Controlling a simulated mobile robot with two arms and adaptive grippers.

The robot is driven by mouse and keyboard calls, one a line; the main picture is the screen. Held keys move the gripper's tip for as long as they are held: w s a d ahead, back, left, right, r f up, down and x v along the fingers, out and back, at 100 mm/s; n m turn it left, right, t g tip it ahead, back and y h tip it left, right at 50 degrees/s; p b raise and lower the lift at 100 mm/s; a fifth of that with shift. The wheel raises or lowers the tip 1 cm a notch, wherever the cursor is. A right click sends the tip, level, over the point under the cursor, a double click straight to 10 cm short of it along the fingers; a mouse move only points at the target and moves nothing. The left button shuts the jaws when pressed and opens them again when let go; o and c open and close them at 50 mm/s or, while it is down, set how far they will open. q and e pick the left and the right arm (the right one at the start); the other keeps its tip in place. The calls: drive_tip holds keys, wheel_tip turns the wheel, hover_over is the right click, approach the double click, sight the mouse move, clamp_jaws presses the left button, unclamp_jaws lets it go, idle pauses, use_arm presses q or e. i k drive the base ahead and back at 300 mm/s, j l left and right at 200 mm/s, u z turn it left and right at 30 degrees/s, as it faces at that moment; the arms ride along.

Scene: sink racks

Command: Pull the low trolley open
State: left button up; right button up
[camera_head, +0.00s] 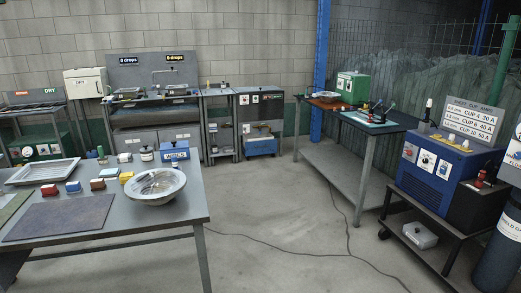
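A low blue trolley (262,147) stands at floor level in the bay under a dark cabinet (262,103) against the back wall. Its front faces me and some light-coloured contents show above its rim, too small to make out. It looks tucked under the cabinet; how deep it goes is hidden. Neither of my grippers is in view.
A grey table (120,232) with a large bowl (155,185) and tray (42,171) fills the front left. A workbench (360,122) and a wheeled cart (432,235) with a blue welder (436,167) stand right. Cables (290,248) cross the clear middle floor.

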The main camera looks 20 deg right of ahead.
sight(255, 144)
drive_tip(key=i+l+z, duration=0.4)
drive_tip(key=i+z, duration=0.6)
drive_tip(key=i, duration=5.75)
drive_tip(key=l+z, duration=0.05)
drive_tip(key=l, duration=0.05)
